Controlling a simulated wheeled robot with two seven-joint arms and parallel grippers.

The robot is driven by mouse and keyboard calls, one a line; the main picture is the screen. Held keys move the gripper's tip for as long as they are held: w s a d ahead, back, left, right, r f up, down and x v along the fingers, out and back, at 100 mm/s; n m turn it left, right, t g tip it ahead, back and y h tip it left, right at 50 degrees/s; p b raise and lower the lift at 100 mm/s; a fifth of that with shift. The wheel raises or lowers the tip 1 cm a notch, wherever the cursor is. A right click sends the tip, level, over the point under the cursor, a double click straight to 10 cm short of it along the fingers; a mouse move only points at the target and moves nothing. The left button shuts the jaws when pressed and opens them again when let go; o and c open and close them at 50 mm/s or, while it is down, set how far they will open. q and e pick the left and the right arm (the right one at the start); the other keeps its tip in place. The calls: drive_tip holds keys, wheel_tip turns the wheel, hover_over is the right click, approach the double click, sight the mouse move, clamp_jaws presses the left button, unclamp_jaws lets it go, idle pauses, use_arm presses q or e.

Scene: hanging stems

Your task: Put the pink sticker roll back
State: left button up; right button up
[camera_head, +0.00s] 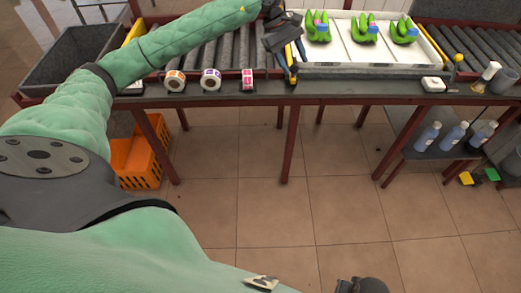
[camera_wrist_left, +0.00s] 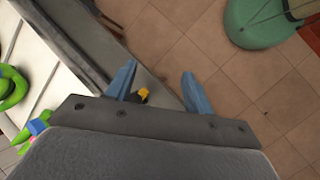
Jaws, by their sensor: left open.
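The pink sticker roll (camera_head: 248,79) stands on the front ledge of the table in the head view, at the right end of a row with a purple roll (camera_head: 211,80) and an orange roll (camera_head: 175,81). My left gripper (camera_head: 291,61) is over the ledge, to the right of the pink roll and apart from it. In the left wrist view its blue fingers (camera_wrist_left: 160,88) are spread with nothing held between them. No sticker roll shows in that view.
A yellow and black item (camera_wrist_left: 143,95) lies on the ledge below my left fingers. A white tray (camera_head: 428,54) with green produce bundles (camera_head: 364,35) is behind. Bottles (camera_head: 453,136) stand on a lower shelf; an orange crate (camera_head: 137,160) is under the table.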

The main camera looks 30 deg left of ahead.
use_arm(q)
drive_tip(key=s+d+n+t+h, duration=0.2)
drive_tip(key=d+n+t+h, duration=0.85)
drive_tip(key=d+n, duration=0.8)
drive_tip(key=s+a+f+n+t+y, duration=0.1)
drive_tip(key=s+a+f+n+y, duration=0.15)
drive_tip(key=f+n+y, duration=0.45)
drive_tip(key=s+a+f+n+t+y, duration=0.2)
drive_tip(key=a+f+n+y, duration=0.1)
drive_tip(key=f+n, duration=0.75)
drive_tip(key=s+a+f+n+t+y, duration=0.1)
drive_tip(key=s+a+f+n+y, duration=0.15)
drive_tip(key=f+n+y, duration=0.7)
drive_tip(key=s+f+n+g+h, duration=0.1)
drive_tip(key=s+f+n+g, duration=0.3)
drive_tip(key=s, duration=0.6)
drive_tip(key=s+d+f+n+g+h, duration=0.1)
drive_tip(key=s+f+n+g, duration=0.3)
drive_tip(key=s+f, duration=0.3)
drive_tip(key=s+f+n+g+h, duration=0.2)
drive_tip(key=s+f+n+g, duration=0.2)
drive_tip(key=s, duration=0.9)
drive_tip(key=shift+s+d+f+n+g, duration=0.3)
drive_tip(key=shift+s+f+n+g, duration=0.1)
drive_tip(key=shift+f+g, duration=0.4)
